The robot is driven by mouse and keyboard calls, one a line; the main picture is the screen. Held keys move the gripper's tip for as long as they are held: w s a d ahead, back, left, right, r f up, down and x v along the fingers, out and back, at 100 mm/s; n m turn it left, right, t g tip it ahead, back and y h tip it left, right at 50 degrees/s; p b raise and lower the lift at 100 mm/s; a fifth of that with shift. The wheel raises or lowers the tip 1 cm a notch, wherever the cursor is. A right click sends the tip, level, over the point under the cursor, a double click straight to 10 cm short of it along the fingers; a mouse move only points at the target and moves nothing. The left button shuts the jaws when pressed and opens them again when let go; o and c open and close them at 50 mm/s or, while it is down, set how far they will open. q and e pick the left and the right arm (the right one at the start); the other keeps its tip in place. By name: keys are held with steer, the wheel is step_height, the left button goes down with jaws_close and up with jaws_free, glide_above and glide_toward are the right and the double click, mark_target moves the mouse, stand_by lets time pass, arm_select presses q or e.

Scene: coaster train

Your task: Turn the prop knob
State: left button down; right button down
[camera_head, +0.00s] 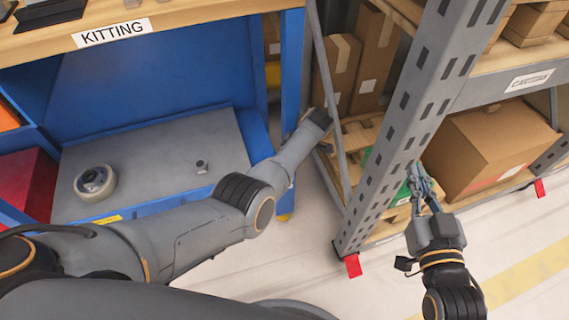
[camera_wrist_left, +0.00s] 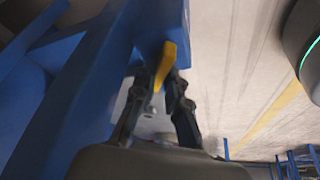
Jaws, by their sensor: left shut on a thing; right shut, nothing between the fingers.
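A yellow, narrow piece (camera_wrist_left: 165,65) on the blue frame shows in the left wrist view; it looks like the prop knob, though its full shape is hidden. My left gripper (camera_wrist_left: 163,78) has its two dark fingers on either side of it, shut on it. In the head view my left arm reaches across to the blue bench's right side, and its gripper is hidden there. My right gripper (camera_head: 414,172) is shut and empty, in front of the grey rack post and apart from the boxes.
A grey rack post (camera_head: 400,130) stands close to both arms. A cardboard box (camera_head: 490,145) is behind my right gripper. Floor is clear at lower right.

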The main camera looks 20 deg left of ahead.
arm_select(q)
steer(key=c, duration=1.4)
jaws_free()
steer(key=shift+o, duration=0.2)
step_height(320, 180, up, 10)
steer(key=shift+c, duration=0.2)
